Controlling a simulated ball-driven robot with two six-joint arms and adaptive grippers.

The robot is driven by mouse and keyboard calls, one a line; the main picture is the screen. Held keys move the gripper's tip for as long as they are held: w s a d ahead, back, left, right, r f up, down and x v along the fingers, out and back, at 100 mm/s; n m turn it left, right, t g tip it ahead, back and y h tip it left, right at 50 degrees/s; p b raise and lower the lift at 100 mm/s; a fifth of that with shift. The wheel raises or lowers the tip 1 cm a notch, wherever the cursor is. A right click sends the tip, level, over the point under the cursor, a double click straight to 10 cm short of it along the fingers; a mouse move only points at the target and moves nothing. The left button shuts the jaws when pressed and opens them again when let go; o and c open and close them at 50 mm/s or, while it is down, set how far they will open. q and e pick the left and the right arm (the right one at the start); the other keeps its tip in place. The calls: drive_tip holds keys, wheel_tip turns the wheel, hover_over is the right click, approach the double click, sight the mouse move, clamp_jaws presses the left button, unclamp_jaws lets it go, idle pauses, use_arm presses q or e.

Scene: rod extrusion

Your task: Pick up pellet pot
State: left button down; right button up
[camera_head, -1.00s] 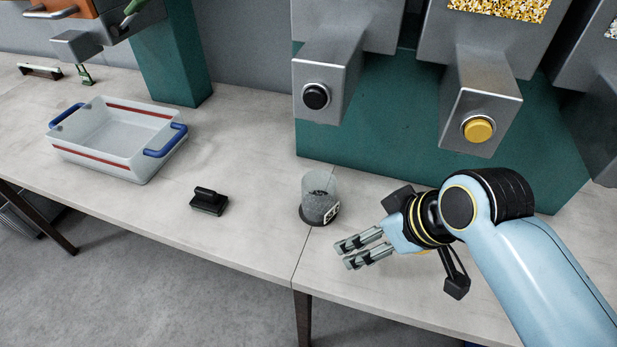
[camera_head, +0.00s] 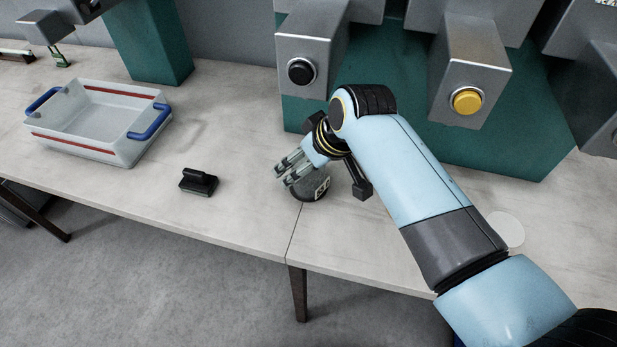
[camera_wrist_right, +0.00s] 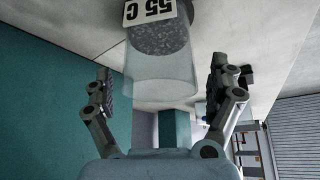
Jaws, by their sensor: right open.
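The pellet pot (camera_head: 312,192) is a clear cylinder with grey pellets and a "55 C" label, standing on the table near the seam. In the head view my right gripper (camera_head: 286,168) covers much of it. In the right wrist view the pot (camera_wrist_right: 160,68) lies ahead, between the two spread fingers of my right gripper (camera_wrist_right: 165,88). There is a gap on each side, so the fingers do not touch it. My right gripper is open. My left gripper does not show.
A clear bin (camera_head: 85,148) with blue handles stands at the left. A black handled block (camera_head: 198,181) sits left of the pot. Grey machines with a black button (camera_head: 299,71) and a yellow button (camera_head: 467,102) overhang behind. A pale round disc (camera_head: 504,230) lies right of my arm.

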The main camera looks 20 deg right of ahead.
drive_tip(key=x, duration=0.2)
drive_tip(key=shift+w+f, duration=0.15)
drive_tip(key=shift+f, duration=0.15)
drive_tip(key=shift+w+f, duration=0.1)
drive_tip(key=shift+f, duration=0.05)
drive_tip(key=c, duration=1.7)
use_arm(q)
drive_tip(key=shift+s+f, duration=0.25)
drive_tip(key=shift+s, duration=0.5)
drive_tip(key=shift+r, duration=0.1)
